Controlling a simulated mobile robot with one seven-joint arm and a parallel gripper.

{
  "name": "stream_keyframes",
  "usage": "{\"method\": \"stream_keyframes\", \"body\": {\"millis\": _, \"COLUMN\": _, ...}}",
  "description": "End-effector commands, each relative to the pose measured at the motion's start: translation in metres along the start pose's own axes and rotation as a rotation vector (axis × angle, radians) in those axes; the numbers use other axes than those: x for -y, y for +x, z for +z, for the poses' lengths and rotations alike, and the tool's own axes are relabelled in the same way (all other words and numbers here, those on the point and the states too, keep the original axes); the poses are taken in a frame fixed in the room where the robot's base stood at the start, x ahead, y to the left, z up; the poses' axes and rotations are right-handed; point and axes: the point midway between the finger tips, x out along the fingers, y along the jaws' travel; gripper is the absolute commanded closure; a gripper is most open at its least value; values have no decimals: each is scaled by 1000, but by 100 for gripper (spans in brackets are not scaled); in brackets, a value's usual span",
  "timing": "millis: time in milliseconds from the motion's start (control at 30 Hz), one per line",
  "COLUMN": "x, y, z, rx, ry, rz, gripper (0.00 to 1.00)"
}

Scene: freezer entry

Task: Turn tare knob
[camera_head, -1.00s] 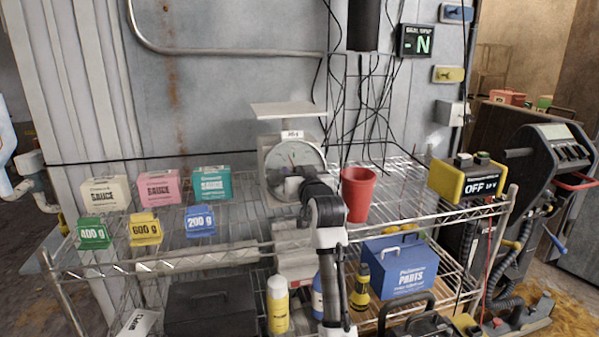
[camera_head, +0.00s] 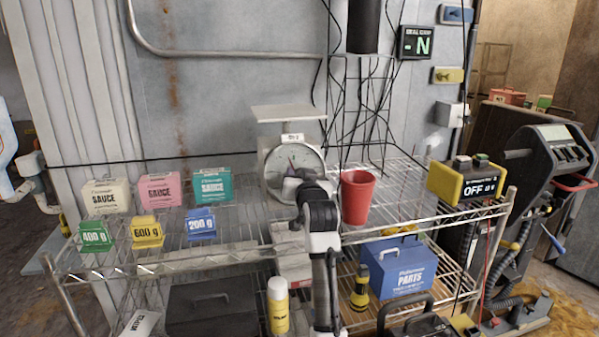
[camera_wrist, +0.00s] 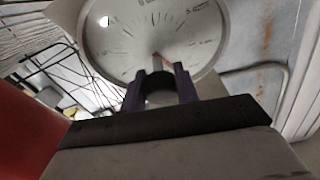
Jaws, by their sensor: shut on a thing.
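A white kitchen scale with a flat top pan (camera_head: 289,112) and a round dial (camera_head: 281,168) stands on the wire shelf. The dial (camera_wrist: 115,35) fills the upper part of the wrist view, with number marks and a reddish needle near its centre. My gripper (camera_wrist: 160,78) is in front of the dial, its two dark fingers close to the dial's middle. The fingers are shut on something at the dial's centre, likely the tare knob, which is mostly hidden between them. In the head view my gripper (camera_head: 291,186) and wrist cover the lower right of the dial.
A red cup (camera_head: 358,198) stands close to the right of my wrist. Sauce boxes (camera_head: 212,186) and weight blocks (camera_head: 200,224) are at the left. A yellow control box (camera_head: 465,184) is at the right, and a blue parts box (camera_head: 400,270) is below.

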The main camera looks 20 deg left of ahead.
Motion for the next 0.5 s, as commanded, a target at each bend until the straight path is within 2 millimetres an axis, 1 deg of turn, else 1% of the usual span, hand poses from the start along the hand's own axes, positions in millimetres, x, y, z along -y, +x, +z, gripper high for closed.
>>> {"method": "stream_keyframes", "body": {"millis": 100, "x": 4, "y": 0, "z": -2, "rx": 2, "ry": 91, "rz": 32, "gripper": 92}}
{"method": "stream_keyframes", "body": {"millis": 500, "x": 4, "y": 1, "z": -2, "rx": -6, "ry": 443, "rz": 172, "gripper": 92}}
